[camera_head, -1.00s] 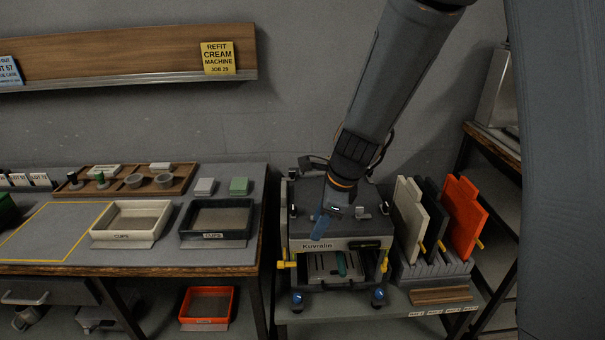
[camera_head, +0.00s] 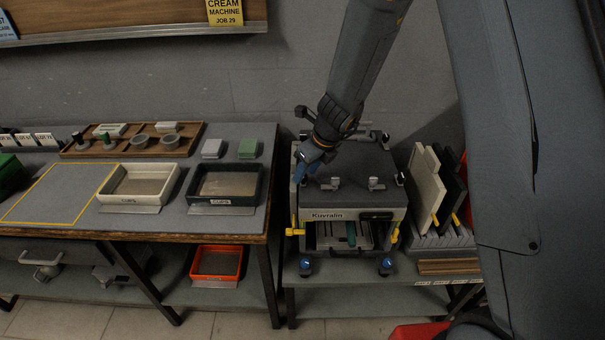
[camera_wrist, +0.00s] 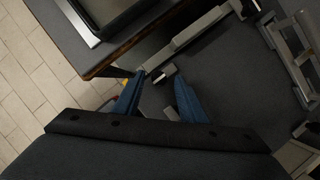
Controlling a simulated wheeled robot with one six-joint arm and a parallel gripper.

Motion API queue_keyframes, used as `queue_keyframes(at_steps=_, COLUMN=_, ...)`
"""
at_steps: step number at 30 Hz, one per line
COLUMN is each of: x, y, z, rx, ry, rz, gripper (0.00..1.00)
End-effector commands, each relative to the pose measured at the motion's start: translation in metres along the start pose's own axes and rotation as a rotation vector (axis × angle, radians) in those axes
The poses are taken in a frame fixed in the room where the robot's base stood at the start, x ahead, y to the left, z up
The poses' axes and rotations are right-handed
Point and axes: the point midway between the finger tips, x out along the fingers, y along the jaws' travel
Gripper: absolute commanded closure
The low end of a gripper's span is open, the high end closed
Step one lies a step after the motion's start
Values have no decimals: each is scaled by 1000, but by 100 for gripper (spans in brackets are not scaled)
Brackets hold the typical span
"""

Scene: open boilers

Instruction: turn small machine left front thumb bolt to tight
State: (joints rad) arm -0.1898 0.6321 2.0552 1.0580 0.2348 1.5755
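The small machine (camera_head: 350,196), labelled Kuvralin, stands on a low stand, its front opening facing me. Small pale metal fittings sit on its top, one at the front left (camera_head: 330,184) and one at the front right (camera_head: 376,183); I cannot tell for sure which piece is the left front thumb bolt. My gripper (camera_head: 306,172) points down at the machine's left front edge. In the wrist view my gripper (camera_wrist: 160,80) has its blue fingers apart, with nothing held between them. A small metal block (camera_wrist: 164,72) shows just beyond the fingertips; contact is not clear.
Yellow levers (camera_head: 394,233) and blue foot knobs (camera_head: 305,266) flank the machine's front. Upright plates (camera_head: 426,185) stand in a rack close on its right. A workbench (camera_head: 180,236) with cup trays (camera_head: 225,201) is on its left, across a narrow gap.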

Motion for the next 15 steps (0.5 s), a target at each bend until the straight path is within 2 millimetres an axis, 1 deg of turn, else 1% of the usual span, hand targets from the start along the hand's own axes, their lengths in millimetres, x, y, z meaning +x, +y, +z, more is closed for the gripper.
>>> queue_keyframes(at_steps=3, x=7, y=1, z=1, rx=-3, ry=-1, rz=0, gripper=62)
queue_keyframes(at_steps=11, x=8, y=2, z=1, rx=-5, ry=-1, rz=1, gripper=62)
queue_keyframes(at_steps=12, x=8, y=2, z=2, rx=-5, ry=-1, rz=1, gripper=66)
queue_keyframes(at_steps=14, x=8, y=2, z=2, rx=-6, ry=-1, rz=1, gripper=76)
queue_keyframes(at_steps=15, x=8, y=2, z=2, rx=-6, ry=-1, rz=1, gripper=82)
